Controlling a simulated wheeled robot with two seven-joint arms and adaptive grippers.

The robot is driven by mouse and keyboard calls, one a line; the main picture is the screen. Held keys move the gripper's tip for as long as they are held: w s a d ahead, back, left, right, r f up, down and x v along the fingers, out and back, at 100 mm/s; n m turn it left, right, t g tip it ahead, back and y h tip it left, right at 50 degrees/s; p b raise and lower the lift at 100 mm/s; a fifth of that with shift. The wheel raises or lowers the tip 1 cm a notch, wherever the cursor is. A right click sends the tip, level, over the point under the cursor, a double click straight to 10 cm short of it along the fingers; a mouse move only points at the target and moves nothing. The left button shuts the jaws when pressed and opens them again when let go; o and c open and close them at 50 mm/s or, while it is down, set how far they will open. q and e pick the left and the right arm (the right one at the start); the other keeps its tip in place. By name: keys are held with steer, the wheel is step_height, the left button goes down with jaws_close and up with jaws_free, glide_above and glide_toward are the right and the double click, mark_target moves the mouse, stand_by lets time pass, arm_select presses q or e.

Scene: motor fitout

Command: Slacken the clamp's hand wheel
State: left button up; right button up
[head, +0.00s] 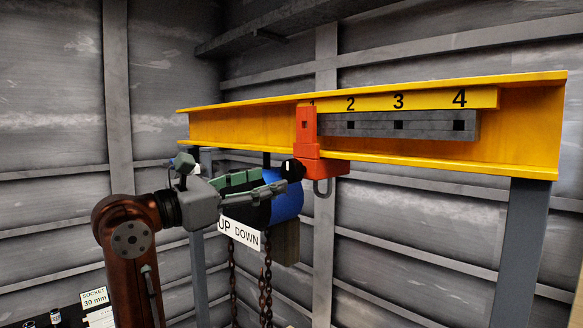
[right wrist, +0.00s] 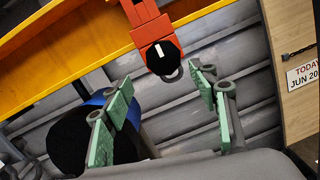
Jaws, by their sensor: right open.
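The orange-red clamp (head: 306,140) sits on the yellow beam near its number 1 end. Its hand wheel (head: 293,169) is a black knob with a white mark, low on the clamp's near side. In the right wrist view the hand wheel (right wrist: 161,58) lies ahead, roughly between the green-padded fingers, its white mark near upright. My right gripper (head: 268,182) is open and empty, its tips close to the wheel. In the right wrist view my right gripper (right wrist: 163,92) shows a visible gap to the wheel. My left gripper is not in view.
The yellow beam (head: 450,150) carries a numbered strip and a grey slotted bar (head: 375,125). A blue and black hoist (head: 287,204) hangs beside my fingers, with an UP DOWN sign (head: 240,233) and chains (head: 265,285). A grey post (head: 516,250) stands at right.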

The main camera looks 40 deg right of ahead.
mark_target(287, 173)
steer(key=shift+t+y, duration=0.6)
steer(key=d, duration=0.2)
steer(key=d+p, duration=0.1)
steer(key=d, duration=0.1)
steer(key=d+r, duration=0.1)
steer(key=d, duration=0.2)
steer(key=shift+s+r+p, duration=0.1)
steer(key=shift+s+p, duration=0.2)
steer(key=shift+s, duration=0.05)
steer(key=shift+c, duration=0.5)
steer(key=c, duration=1.1)
